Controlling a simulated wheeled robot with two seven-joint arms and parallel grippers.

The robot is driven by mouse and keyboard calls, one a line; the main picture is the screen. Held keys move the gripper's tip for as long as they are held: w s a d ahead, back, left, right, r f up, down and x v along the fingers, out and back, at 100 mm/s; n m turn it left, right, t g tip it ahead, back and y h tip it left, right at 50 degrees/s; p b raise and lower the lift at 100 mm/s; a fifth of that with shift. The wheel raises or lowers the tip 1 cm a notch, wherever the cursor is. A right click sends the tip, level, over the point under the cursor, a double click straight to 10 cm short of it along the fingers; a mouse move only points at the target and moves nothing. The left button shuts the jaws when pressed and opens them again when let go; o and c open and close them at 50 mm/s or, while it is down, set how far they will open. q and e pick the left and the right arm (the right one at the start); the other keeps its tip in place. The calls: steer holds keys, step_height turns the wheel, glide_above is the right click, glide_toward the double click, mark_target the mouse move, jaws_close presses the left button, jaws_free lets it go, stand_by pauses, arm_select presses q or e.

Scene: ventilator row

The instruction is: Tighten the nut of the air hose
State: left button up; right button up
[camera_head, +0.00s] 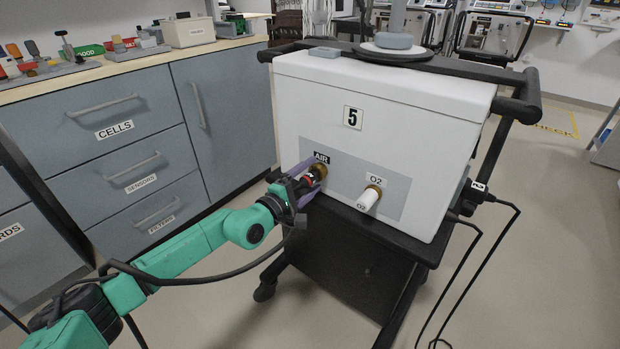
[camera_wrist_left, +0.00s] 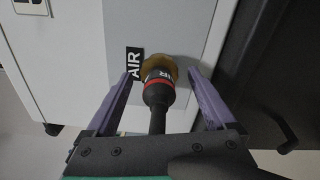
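The AIR port (camera_head: 320,171) is a brass fitting on the front of the white ventilator (camera_head: 385,95) marked 5. The air hose's black nut (camera_wrist_left: 159,78), with white lettering and a red ring, sits at the brass fitting (camera_wrist_left: 160,64) in the left wrist view. I cannot tell how tight it is. My left gripper (camera_head: 310,184) is at the AIR port. In the left wrist view its purple fingers (camera_wrist_left: 161,76) are open, one on each side of the nut, with gaps between. My right gripper is not in view.
The O2 port (camera_head: 370,196) with a white plug is just right of the AIR port. The ventilator stands on a dark cart (camera_head: 345,250). A black hose runs along my left arm. Grey drawers (camera_head: 125,165) stand at left. Cables hang at the cart's right.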

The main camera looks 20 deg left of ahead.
arm_select(q)
steer(key=shift+s, duration=0.1)
steer(key=shift+s+a, duration=0.15)
steer(key=shift+s, duration=0.1)
steer(key=p+v, duration=0.3)
steer(key=v, duration=1)
steer(key=shift+s+p, duration=0.4)
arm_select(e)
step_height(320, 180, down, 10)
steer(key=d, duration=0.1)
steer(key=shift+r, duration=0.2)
arm_select(q)
steer(key=shift+a, duration=0.15)
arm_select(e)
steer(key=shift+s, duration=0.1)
